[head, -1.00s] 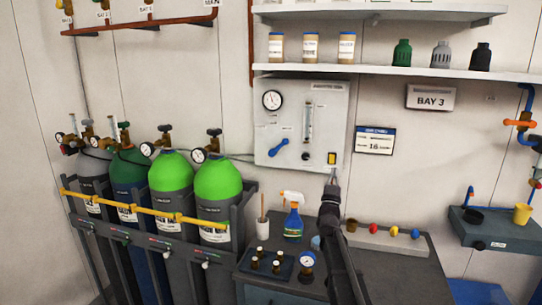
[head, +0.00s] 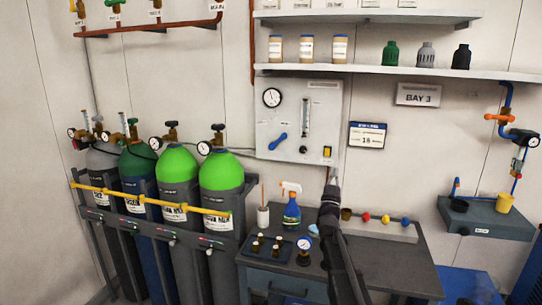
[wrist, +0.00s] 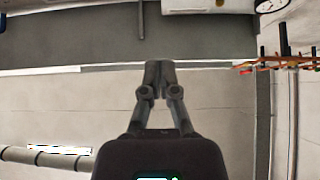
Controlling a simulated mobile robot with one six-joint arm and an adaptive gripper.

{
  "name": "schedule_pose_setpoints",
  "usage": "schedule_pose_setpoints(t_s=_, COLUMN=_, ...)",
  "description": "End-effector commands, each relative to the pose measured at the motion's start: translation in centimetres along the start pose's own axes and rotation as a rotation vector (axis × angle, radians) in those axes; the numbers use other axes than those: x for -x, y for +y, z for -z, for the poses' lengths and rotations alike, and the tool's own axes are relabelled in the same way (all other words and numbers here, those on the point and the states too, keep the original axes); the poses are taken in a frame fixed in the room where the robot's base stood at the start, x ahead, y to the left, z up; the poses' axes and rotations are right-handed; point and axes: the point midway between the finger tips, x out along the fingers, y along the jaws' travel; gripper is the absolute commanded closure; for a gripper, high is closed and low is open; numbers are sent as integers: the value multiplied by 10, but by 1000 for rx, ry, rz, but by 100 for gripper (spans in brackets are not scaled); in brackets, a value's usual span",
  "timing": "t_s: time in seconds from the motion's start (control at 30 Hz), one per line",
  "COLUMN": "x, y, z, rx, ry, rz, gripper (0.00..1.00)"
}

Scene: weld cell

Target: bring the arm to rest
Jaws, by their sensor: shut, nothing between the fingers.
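My gripper (head: 333,178) is in the head view, raised above the workbench, its tip just below the wall panel's lower right corner. My dark arm reaches up to it from the bottom of the picture. In the wrist view my gripper (wrist: 158,72) shows its two fingers together, with nothing between them. The fingers touch nothing that I can see.
The bench (head: 395,265) holds a spray bottle (head: 291,212), a dark tray (head: 255,252), a small gauge (head: 304,244) and several coloured pieces. Gas cylinders (head: 221,172) stand racked behind a yellow bar at left. A shelf (head: 400,71) is above. A small grey stand (head: 490,222) is at right.

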Motion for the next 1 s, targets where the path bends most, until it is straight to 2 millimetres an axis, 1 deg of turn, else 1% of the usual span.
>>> schedule_pose_setpoints(t_s=0.27, x=3, y=-2, z=-2, rx=-2, ry=-24, rz=13, gripper=100)
schedule_pose_setpoints(t_s=0.47, x=8, y=-7, z=-8, rx=-9, ry=-78, rz=41, gripper=100)
schedule_pose_setpoints(t_s=0.67, x=18, y=-13, z=-16, rx=-16, ry=-160, rz=81, gripper=100)
schedule_pose_setpoints(t_s=0.87, x=35, y=-20, z=-29, rx=-24, ry=-285, rz=138, gripper=100)
schedule_pose_setpoints(t_s=1.0, x=57, y=-27, z=-42, rx=-31, ry=-425, rz=194, gripper=100)
